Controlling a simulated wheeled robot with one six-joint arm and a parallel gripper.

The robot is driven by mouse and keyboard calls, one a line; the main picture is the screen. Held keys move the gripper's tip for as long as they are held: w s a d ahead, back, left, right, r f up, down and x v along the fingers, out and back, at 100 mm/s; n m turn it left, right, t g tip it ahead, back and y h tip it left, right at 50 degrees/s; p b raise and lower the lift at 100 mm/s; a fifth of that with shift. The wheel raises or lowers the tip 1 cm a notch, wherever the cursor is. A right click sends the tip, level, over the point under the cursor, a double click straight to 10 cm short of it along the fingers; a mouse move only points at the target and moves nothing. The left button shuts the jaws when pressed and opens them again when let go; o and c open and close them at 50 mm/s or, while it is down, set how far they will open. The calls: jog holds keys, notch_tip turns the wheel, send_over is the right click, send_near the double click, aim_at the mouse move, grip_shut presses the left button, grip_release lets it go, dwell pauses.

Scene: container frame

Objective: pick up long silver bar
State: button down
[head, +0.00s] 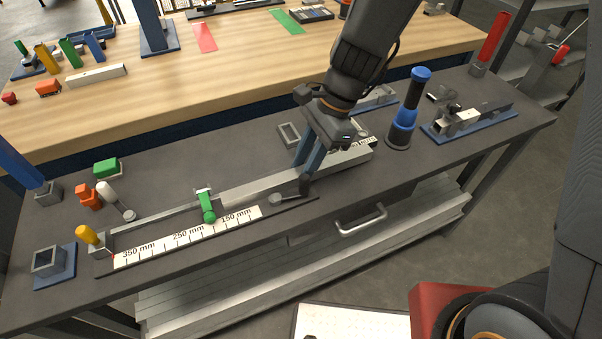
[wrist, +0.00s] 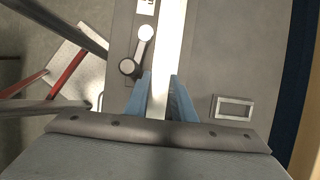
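The long silver bar (head: 262,186) lies on the dark bench, along the white ruler strip with mm marks (head: 187,238). My gripper (head: 308,168) is over the bar, pointing down, right of the bar's middle. In the wrist view the bar (wrist: 170,30) runs up the picture between the two blue fingers of my gripper (wrist: 160,76). One finger is on each side, very close to the bar's edges. I cannot tell whether they press on it. The bar's near part is hidden by my gripper.
A green-handled clamp (head: 208,207) sits by the bar. A small open metal frame (wrist: 233,108) lies to the right. A blue-and-black post (head: 408,110) stands right of my gripper.

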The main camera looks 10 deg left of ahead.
aim_at(300, 171)
notch_tip(300, 171, up, 10)
jog(key=shift+b, duration=0.35)
dwell(0.4)
jog(key=shift+r+p, duration=0.1)
jog(key=shift+p, duration=0.3)
jog(key=shift+s+a, duration=0.1)
dwell(0.4)
jog(key=shift+s+a+p, duration=0.15)
jog(key=shift+a+p, duration=0.2)
jog(key=shift+p, duration=0.2)
jog(key=shift+p, duration=0.4)
jog(key=shift+f, duration=0.4)
dwell(0.5)
